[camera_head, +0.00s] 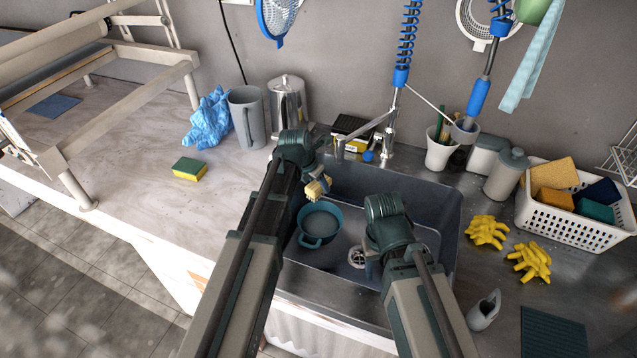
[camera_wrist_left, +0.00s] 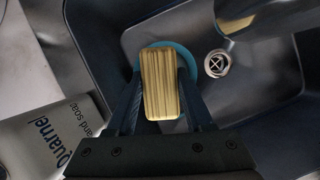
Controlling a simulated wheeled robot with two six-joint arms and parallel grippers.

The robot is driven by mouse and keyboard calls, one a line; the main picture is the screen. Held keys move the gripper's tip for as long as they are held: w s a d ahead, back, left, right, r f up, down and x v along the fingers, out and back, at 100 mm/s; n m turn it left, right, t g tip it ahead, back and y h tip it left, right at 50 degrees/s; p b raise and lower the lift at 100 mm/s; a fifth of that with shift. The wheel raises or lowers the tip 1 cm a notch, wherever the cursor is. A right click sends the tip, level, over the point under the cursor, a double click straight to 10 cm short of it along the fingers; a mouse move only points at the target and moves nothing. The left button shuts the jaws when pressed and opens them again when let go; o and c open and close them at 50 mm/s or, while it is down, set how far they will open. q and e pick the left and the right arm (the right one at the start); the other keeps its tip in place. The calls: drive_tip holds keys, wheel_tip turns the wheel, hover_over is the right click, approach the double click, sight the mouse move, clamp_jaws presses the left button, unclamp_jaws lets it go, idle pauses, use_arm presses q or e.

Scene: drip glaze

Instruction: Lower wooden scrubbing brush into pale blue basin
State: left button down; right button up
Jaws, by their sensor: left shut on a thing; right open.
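The wooden scrubbing brush (camera_head: 318,187), with pale tan bristles or wood showing, is held by my left gripper (camera_head: 312,180) above the sink. In the left wrist view the brush (camera_wrist_left: 160,82) sits upright between the dark fingers of my left gripper (camera_wrist_left: 162,95). The basin (camera_head: 320,222) looks teal-blue, round and handled, and stands in the sink just below the brush. In the left wrist view only part of its rim (camera_wrist_left: 190,57) shows behind the brush. My right gripper (camera_head: 370,258) is open and empty over the right part of the sink.
The dark sink (camera_head: 440,205) has a drain (camera_head: 357,257) right of the basin. The faucet (camera_head: 388,140) rises behind. Yellow gloves (camera_head: 487,232) and a white basket (camera_head: 570,230) lie to the right. A sponge (camera_head: 189,169) and grey pitcher (camera_head: 246,118) stand left. A soap container (camera_wrist_left: 50,140) is close in the wrist view.

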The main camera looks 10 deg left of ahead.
use_arm(q)
wheel_tip(320, 180, down, 7)
drive_tip(key=b, duration=0.6)
use_arm(e)
wheel_tip(320, 180, down, 7)
use_arm(q)
drive_tip(key=shift+d, duration=0.35)
drive_tip(key=shift+f, duration=0.2)
use_arm(e)
drive_tip(key=shift+f, duration=0.2)
